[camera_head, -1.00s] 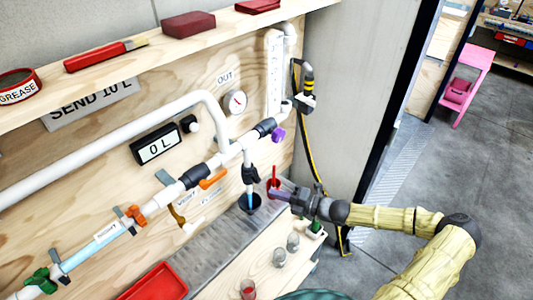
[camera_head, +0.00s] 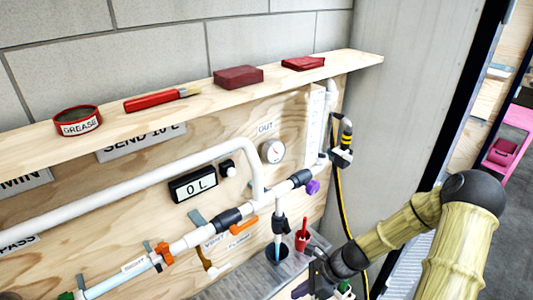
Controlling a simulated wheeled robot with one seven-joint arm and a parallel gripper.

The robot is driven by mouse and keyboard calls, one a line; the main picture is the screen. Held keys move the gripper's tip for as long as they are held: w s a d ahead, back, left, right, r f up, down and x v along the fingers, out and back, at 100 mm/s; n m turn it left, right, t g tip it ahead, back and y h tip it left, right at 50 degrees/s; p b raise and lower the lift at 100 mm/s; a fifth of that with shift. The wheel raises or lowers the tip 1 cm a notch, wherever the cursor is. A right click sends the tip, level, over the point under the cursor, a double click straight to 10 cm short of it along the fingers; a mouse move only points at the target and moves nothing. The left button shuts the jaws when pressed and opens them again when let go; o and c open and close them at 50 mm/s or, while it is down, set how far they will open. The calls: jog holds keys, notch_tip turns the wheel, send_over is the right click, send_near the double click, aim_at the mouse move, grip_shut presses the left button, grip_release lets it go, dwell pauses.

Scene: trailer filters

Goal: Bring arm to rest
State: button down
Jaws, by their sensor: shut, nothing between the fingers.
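My arm, with yellowish sleeved links, comes in from the lower right. My gripper (camera_head: 303,288) is at the bottom of the head view, shut with nothing seen in it, low in front of the panel. Its fingertips are small and partly cut by the frame's bottom edge.
A plywood panel carries white pipes (camera_head: 110,203), an orange valve handle (camera_head: 242,225), a gauge (camera_head: 272,151) and a "0 L" display (camera_head: 193,185). The shelf above holds a grease tin (camera_head: 78,121), a brush (camera_head: 160,99) and red boxes (camera_head: 238,77). A yellow-black hose (camera_head: 343,205) hangs right, near my arm.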

jog(key=s+d+r+n+t+h, duration=0.1)
jog(key=s+d+r+n+h, duration=0.1)
jog(key=r+n, duration=0.4)
jog(key=s+d+r+n+t+h, duration=0.1)
jog(key=s+d+r+n+h, duration=0.1)
jog(key=r+n, duration=0.4)
jog(key=s+d+r+n+t+h, duration=0.1)
jog(key=s+d+r+n+h, duration=0.1)
jog(key=r+n+h, duration=0.2)
notch_tip(320, 180, up, 2)
jog(key=n, duration=0.4)
jog(key=shift+w+a+r, duration=0.1)
jog(key=shift+w+a, duration=0.05)
